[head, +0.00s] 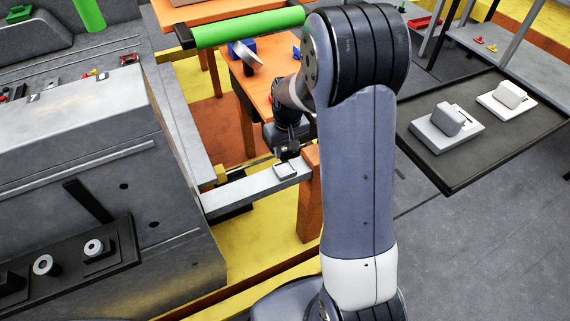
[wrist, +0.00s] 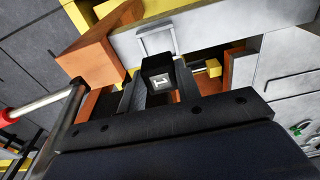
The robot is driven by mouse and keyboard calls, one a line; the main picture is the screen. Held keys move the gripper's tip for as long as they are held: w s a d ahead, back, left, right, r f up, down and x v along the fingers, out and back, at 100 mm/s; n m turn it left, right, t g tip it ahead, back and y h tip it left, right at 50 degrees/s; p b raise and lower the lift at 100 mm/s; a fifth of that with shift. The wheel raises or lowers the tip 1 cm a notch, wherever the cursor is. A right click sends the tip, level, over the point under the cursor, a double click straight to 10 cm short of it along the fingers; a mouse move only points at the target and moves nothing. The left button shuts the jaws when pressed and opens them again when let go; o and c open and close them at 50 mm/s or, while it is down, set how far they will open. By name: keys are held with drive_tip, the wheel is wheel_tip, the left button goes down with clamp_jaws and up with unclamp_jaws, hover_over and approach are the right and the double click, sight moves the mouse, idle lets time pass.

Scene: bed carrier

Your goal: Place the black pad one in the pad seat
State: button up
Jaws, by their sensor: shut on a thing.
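My gripper (head: 289,150) is shut on a small black block marked "1", the black pad one (wrist: 157,69); its fingers (wrist: 159,88) lie on either side of it in the wrist view. The pad seat (head: 286,169) is a small raised rectangular frame on top of a grey beam. It also shows in the wrist view (wrist: 157,31), just beyond the pad, and looks empty. The gripper is close above the beam, by the seat. I cannot tell the exact gap between pad and seat. In the head view the pad is hard to make out against the dark gripper.
An orange post (head: 309,200) stands at the beam's end; the large grey machine body (head: 90,110) is on the left. A dark tray table (head: 500,145) at right carries a grey block and a white block on plates. An orange table (head: 262,85) is behind my arm.

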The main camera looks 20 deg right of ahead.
sight(285, 170)
drive_tip(key=shift+f+b, duration=0.4)
drive_tip(key=shift+f, duration=2.55)
drive_tip(key=shift+f, duration=0.15)
drive_tip(key=o, duration=1)
drive_tip(key=shift+c, duration=0.2)
drive_tip(key=r, duration=0.4)
drive_tip(key=r+p, duration=0.1)
drive_tip(key=r, duration=0.3)
drive_tip(key=s+r+p, duration=0.1)
drive_tip(key=r, duration=0.3)
drive_tip(key=shift+d+r, duration=0.1)
drive_tip(key=shift+r, duration=0.05)
